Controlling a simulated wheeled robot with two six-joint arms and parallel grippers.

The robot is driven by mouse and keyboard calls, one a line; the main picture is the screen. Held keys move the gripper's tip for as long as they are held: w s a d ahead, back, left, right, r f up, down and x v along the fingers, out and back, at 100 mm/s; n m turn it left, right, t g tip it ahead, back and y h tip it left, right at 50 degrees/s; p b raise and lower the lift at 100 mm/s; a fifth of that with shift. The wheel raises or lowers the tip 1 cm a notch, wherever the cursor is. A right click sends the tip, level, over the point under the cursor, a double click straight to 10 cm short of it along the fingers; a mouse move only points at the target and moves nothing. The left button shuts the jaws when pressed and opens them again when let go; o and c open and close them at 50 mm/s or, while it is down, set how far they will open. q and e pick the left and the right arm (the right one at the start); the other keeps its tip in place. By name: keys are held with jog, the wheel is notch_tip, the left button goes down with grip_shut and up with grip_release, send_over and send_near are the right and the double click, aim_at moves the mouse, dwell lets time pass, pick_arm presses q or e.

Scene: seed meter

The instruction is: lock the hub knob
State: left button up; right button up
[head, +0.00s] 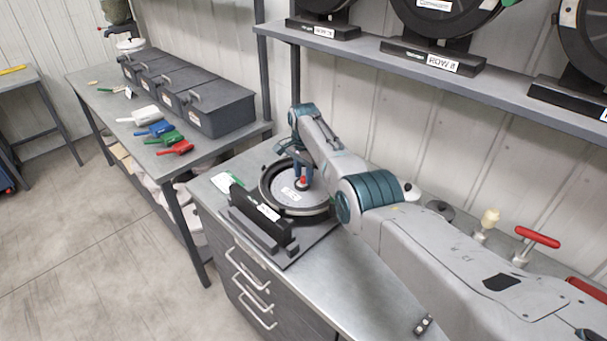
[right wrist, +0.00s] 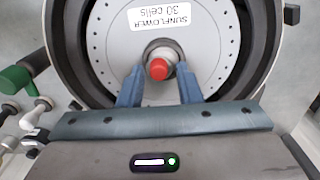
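The hub knob has a red cap (right wrist: 158,69) and sits at the centre of the seed meter's pale round plate (right wrist: 215,62), which bears a "SUNFLOWER 30 cells" label. In the head view the meter (head: 265,187) stands on the metal bench, and the red cap (head: 303,180) shows just below my right gripper (head: 303,170). In the right wrist view the two blue fingers of my right gripper (right wrist: 160,80) lie either side of the red cap, with gaps beside it. Whether a finger touches the hub's grey base is unclear. My left gripper is out of view.
A black block (head: 262,213) stands at the meter's front edge. Behind my right arm are a cream knob (head: 490,217) and a red T-handle (head: 538,237). Several coloured scoops (head: 163,130) and grey bins (head: 215,105) lie on the left bench. A shelf (head: 425,75) runs above.

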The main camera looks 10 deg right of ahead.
aim_at(304, 177)
jog(key=shift+o, duration=0.4)
jog(key=shift+f, duration=0.1)
notch_tip(304, 177, up, 11)
jog(key=b, duration=0.2)
jog(key=shift+b, duration=0.4)
jog(key=shift+s+f, duration=0.1)
jog(key=shift+f, duration=0.05)
